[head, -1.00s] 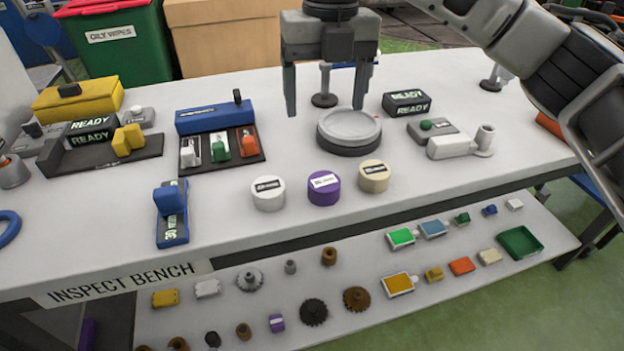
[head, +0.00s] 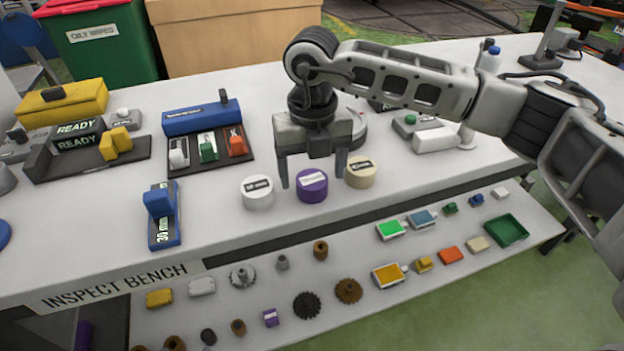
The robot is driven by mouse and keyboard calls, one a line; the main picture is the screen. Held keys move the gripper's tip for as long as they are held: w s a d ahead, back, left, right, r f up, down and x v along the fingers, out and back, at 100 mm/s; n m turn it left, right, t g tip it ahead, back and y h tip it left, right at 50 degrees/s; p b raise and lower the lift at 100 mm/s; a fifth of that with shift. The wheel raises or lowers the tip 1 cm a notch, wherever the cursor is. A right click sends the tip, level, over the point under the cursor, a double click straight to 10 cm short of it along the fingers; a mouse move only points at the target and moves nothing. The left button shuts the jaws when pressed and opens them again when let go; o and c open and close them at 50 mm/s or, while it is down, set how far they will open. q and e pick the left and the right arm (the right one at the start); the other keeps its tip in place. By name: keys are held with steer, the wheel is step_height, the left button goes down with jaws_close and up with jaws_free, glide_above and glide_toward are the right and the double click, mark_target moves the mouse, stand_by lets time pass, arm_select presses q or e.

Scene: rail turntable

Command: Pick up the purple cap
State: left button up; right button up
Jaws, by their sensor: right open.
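The purple cap (head: 312,187) is a short round cylinder with a white label on top. It stands on the white bench top between a white cap (head: 257,193) and a cream cap (head: 360,173). My right gripper (head: 312,181) is open and points down over the purple cap. Its left finger shows between the white and purple caps, its right finger between the purple and cream caps. I cannot tell whether the fingers touch the caps. The gripper body and arm hide most of the round grey turntable behind. My left gripper is not in view.
A blue block with small switches (head: 202,118) stands at the back left of the caps, and a blue upright device (head: 163,215) to their left. The bench (head: 400,188) is bare to the right of the caps. A lower shelf holds gears and small parts.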

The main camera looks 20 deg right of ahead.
steer(key=shift+f, duration=0.95)
steer(key=shift+c, duration=0.4)
steer(key=c, duration=1)
steer(key=shift+r, duration=0.1)
